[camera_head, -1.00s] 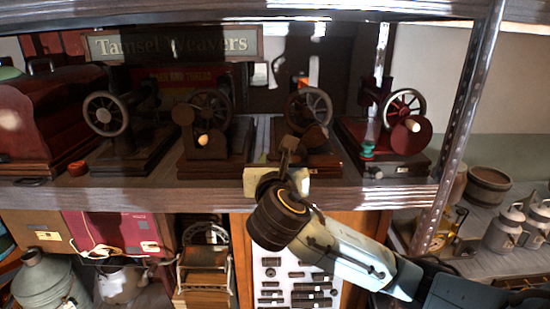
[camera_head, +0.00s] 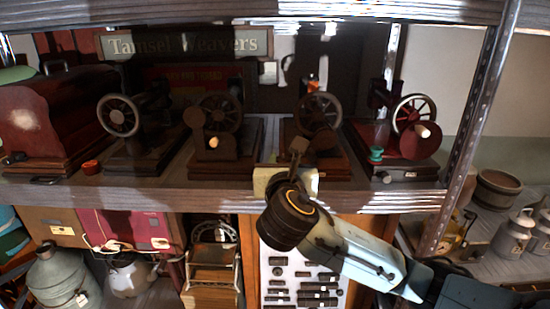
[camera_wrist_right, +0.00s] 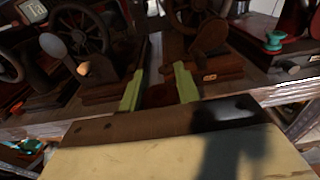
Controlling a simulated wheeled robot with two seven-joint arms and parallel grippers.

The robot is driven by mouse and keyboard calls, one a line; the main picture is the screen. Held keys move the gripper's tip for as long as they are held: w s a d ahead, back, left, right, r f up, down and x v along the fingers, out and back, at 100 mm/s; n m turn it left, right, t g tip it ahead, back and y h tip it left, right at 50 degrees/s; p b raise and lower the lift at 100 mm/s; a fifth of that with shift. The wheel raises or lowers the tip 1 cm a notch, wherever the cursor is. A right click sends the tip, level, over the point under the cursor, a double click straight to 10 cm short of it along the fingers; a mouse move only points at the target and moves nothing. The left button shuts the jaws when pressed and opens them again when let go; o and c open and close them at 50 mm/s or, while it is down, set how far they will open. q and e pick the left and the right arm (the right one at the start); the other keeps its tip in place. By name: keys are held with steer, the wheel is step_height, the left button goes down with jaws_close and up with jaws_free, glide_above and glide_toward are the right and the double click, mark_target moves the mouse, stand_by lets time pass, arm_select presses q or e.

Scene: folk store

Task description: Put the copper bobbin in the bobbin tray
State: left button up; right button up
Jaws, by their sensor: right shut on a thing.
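My right gripper (camera_head: 297,154) reaches up to the front of the shelf, before the third sewing machine from the left. In the right wrist view its two green fingers (camera_wrist_right: 158,88) are closed around a small dark reddish-brown thing (camera_wrist_right: 159,95), probably the copper bobbin; shadow hides its detail. A red-orange bobbin-like piece (camera_head: 91,167) lies on the shelf at left. A green bobbin (camera_head: 376,154) sits at the front of the red machine at right. I cannot make out the bobbin tray for certain. My left gripper is not in view.
Several hand-crank sewing machines on wooden bases, including one (camera_head: 216,127) left of my gripper and a red one (camera_head: 411,142), fill the shelf. Narrow gaps lie between them. The shelf's front edge (camera_head: 150,196), an upright post (camera_head: 463,140) and the upper shelf (camera_head: 350,10) bound the space.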

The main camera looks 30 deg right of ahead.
steer(key=s+a+f+n+t+y+b, duration=0.1)
steer(key=s+a+f+n+y+b, duration=0.1)
steer(key=f, duration=0.5)
steer(key=s+a+f+n+y+b, duration=0.2)
steer(key=s+a+f+y+b, duration=0.1)
steer(key=f, duration=0.4)
steer(key=s+a+f+n+t+y+b, duration=0.1)
steer(key=a+f+y, duration=0.3)
steer(key=f, duration=0.4)
steer(key=shift+s+a+n+t+b, duration=0.3)
steer(key=shift+s+a+n+b, duration=0.4)
steer(key=shift+s, duration=0.05)
steer(key=shift+f, duration=0.1)
